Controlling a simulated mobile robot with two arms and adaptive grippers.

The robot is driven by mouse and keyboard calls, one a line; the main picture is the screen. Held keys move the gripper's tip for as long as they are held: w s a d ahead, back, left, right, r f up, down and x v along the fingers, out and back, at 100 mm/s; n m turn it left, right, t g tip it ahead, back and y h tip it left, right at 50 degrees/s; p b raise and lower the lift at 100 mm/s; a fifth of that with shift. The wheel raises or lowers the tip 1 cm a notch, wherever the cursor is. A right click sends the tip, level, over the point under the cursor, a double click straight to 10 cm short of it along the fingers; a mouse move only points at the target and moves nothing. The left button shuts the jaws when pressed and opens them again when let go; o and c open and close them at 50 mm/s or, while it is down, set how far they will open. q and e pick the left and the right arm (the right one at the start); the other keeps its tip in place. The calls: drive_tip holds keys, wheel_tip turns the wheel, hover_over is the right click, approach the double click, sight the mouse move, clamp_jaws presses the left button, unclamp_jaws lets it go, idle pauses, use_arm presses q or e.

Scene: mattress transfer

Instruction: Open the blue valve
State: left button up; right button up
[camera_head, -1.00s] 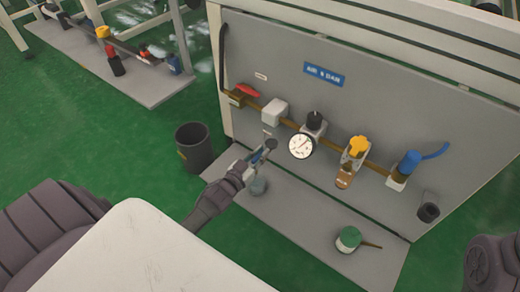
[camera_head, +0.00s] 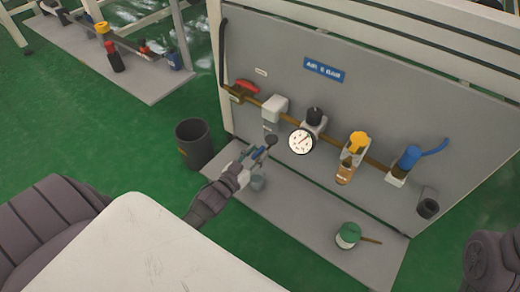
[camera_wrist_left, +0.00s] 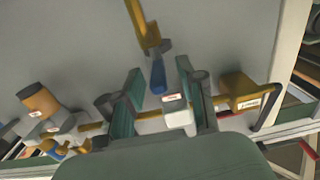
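A blue-handled valve (camera_wrist_left: 157,75) sits on a brass pipe (camera_wrist_left: 143,28) in the left wrist view, where the panel appears upside down. My left gripper (camera_wrist_left: 158,98) is open, its two teal fingers on either side of the blue handle in the picture. Whether they touch it I cannot tell. In the head view my left gripper (camera_head: 261,150) is in front of the panel's lower left part, below a white box, and largely hides the valve. My right gripper is out of view; only part of my right arm shows at the lower right.
The grey panel (camera_head: 300,95) carries a red-handled valve (camera_head: 247,86), a gauge (camera_head: 301,141), a yellow-topped unit (camera_head: 357,143) and a blue-topped unit (camera_head: 410,158) with a blue hose. A dark bin (camera_head: 194,142) stands left. A green-topped container (camera_head: 348,235) is on the base plate.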

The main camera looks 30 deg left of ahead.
use_arm(q)
drive_tip(key=s, duration=0.9)
drive_tip(key=shift+s+a, duration=0.3)
drive_tip(key=shift+r, duration=0.1)
